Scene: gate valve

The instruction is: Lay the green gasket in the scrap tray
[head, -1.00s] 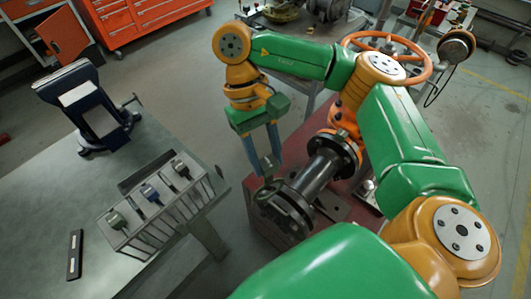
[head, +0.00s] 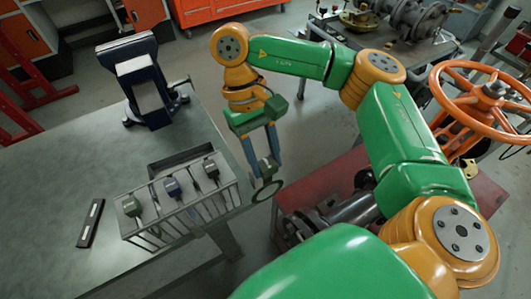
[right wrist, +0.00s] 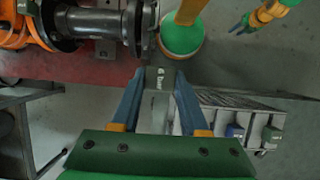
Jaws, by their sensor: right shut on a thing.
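My right gripper (head: 263,172) points down between the table and the pipe flange, shut on the green gasket (head: 268,192). The gasket is a thin dark-green ring hanging at the fingertips, clear of the flange. In the right wrist view the right fingers (right wrist: 160,78) close in on a pale narrow piece; the ring is hard to make out there. A dark shallow tray (head: 181,153), perhaps the scrap tray, is on the table behind the wire rack and partly hidden. My left gripper (right wrist: 240,27) shows small at the top right of the right wrist view; its opening is unclear.
The wire rack (head: 182,212) with several coloured padlock-like pieces stands near the table edge, left of the right gripper. A dark blue stand (head: 148,85) is further back. The pipe flange (head: 295,228) and orange handwheel (head: 480,100) are to the right.

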